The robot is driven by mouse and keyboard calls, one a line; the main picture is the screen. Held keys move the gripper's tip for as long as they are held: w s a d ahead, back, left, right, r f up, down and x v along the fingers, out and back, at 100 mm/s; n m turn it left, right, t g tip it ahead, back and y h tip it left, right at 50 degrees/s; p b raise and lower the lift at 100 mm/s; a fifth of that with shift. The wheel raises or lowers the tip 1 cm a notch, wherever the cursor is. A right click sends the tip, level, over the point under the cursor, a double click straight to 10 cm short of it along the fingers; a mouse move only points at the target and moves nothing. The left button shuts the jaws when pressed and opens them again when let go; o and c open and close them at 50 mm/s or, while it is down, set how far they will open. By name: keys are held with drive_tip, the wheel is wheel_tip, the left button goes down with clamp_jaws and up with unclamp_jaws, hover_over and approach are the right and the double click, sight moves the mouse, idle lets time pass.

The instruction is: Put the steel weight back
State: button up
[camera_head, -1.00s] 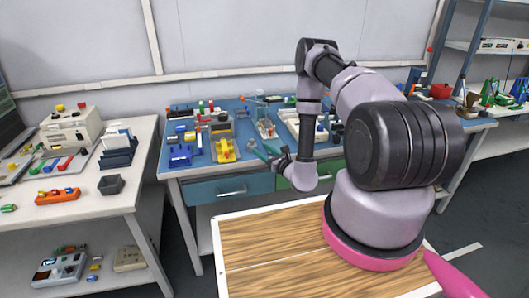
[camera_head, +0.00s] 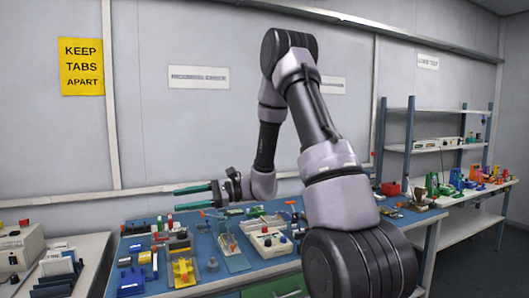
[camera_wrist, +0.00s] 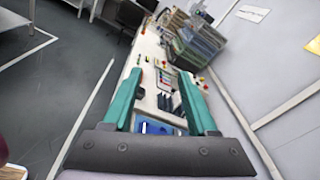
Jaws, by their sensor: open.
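My gripper (camera_head: 178,199) is open, with its two teal fingers pointing left above the back of the blue bench (camera_head: 222,287). In the wrist view my gripper (camera_wrist: 160,76) has nothing between its fingers. I cannot surely pick out the steel weight. A small grey knobbed piece (camera_head: 213,265) stands on the blue bench, right of a yellow fixture (camera_head: 184,272), and may be it. My gripper is above and apart from it.
A control box with a red knob (camera_head: 270,243) and a clear-topped tray (camera_head: 233,252) stand on the bench. A white side table (camera_head: 92,247) with a dark blue rack (camera_head: 60,268) is at left. Shelves (camera_head: 440,147) stand at right. The wall is close behind my gripper.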

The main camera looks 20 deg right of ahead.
drive_tip(key=s+d+r+n+g+h, duration=0.1)
drive_tip(key=s+d+r+n+h, duration=0.2)
drive_tip(key=s, duration=0.4)
drive_tip(key=s+d+r+n+g+h, duration=0.1)
drive_tip(key=s+r+n+h, duration=0.3)
drive_tip(key=s+r+h, duration=0.15)
drive_tip(key=s+d+r+n+t+h, duration=0.1)
drive_tip(key=s+d+r+t+h, duration=0.2)
drive_tip(key=d, duration=0.3)
drive_tip(key=s+d+r+n+t+h, duration=0.1)
drive_tip(key=s+d+r+t+h, duration=0.2)
drive_tip(key=d, duration=0.3)
drive_tip(key=shift+s+r+t+h, duration=0.35)
drive_tip(key=shift+s+r+t, duration=0.2)
drive_tip(key=shift+t, duration=0.35)
